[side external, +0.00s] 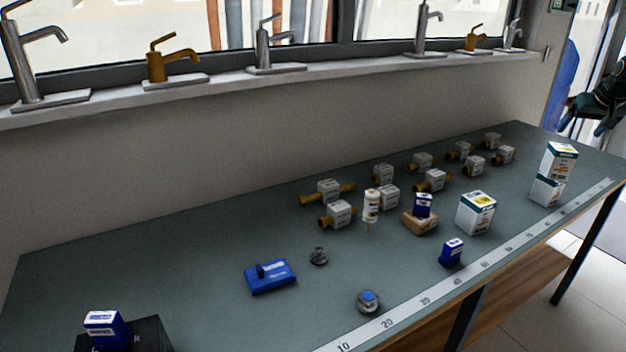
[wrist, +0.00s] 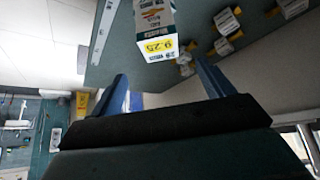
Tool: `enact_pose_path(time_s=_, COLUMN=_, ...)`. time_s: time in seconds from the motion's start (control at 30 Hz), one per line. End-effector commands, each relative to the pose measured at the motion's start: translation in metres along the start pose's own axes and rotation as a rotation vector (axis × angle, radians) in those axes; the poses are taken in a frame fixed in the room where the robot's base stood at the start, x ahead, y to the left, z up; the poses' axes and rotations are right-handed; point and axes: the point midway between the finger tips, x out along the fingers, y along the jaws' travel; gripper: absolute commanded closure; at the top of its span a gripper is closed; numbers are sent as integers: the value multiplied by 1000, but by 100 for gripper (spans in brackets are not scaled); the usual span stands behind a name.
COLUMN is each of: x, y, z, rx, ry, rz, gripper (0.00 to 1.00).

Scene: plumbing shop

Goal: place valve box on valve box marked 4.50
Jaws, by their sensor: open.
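Two white and green valve boxes stand one on top of the other near the right end of the table in the side view: the upper box (side external: 560,159) and the lower box (side external: 547,190). The upper one sits squarely on the lower. Another valve box (side external: 476,213) with a yellow label on top stands alone to their left. I cannot read a 4.50 mark on any of them. In the wrist view a white valve box (wrist: 155,28) shows a yellow 9.25 label, beyond my gripper (wrist: 162,85). My gripper's blue fingers are apart, with nothing between them.
Several brass valves (side external: 341,213) stand along the back. A blue box (side external: 451,252), a blue case (side external: 270,275) and a small blue box on a wooden block (side external: 420,222) are on the table (side external: 200,270). A ruler strip (side external: 405,315) runs along the front edge.

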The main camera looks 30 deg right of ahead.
Motion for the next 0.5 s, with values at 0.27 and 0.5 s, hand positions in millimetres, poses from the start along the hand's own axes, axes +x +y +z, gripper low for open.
enact_pose_path(time_s=0.27, x=0, y=0, z=0, rx=0, ry=0, rz=0, gripper=20)
enact_pose_path(time_s=0.5, x=-3, y=-5, z=0, rx=-6, ry=0, rz=-4, gripper=20)
